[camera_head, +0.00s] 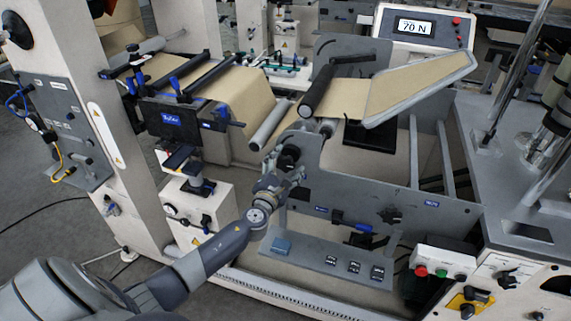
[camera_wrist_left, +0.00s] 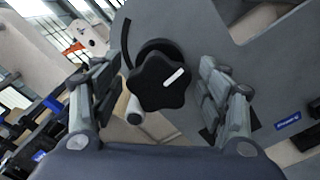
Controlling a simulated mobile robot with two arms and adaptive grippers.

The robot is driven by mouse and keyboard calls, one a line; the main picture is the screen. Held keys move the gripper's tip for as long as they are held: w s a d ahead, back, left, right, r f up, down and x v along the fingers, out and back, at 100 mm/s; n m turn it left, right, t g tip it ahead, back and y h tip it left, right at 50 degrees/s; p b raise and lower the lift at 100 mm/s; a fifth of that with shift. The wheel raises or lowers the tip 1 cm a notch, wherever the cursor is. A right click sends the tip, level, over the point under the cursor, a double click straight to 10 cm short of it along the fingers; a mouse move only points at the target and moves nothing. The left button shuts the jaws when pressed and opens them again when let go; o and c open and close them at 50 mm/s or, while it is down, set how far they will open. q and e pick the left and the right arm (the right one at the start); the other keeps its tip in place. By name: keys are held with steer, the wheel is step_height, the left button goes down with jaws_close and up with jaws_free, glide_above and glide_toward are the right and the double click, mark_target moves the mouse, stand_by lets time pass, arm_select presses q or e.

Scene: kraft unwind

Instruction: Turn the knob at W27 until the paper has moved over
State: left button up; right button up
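A black lobed knob (camera_wrist_left: 160,82) with a white pointer line sits on a grey side plate (camera_wrist_left: 235,60). In the head view a dark knob (camera_head: 288,158) shows on the plate just beyond my left gripper (camera_head: 288,182); I cannot read a W27 label. In the wrist view my left gripper (camera_wrist_left: 165,100) is open, with one finger on each side of the knob and gaps on both sides. The brown paper web (camera_head: 240,95) runs over rollers and up to a sloped panel (camera_head: 420,88). My right gripper is not in view.
Another black knob (camera_head: 390,215) is on the plate's lower right. A display (camera_head: 415,27) reads 70 N. A grey shelf (camera_head: 315,258) with small dark blocks juts out below the plate. A button box (camera_head: 442,262) stands at the right. A black roller (camera_head: 318,90) lies above.

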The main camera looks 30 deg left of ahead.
arm_select(q)
steer(key=p+v, duration=0.1)
steer(key=v, duration=0.4)
steer(key=shift+s+p, duration=0.35)
steer(key=shift+s, duration=0.05)
steer(key=shift+s+d, duration=0.2)
steer(key=shift+s, duration=0.45)
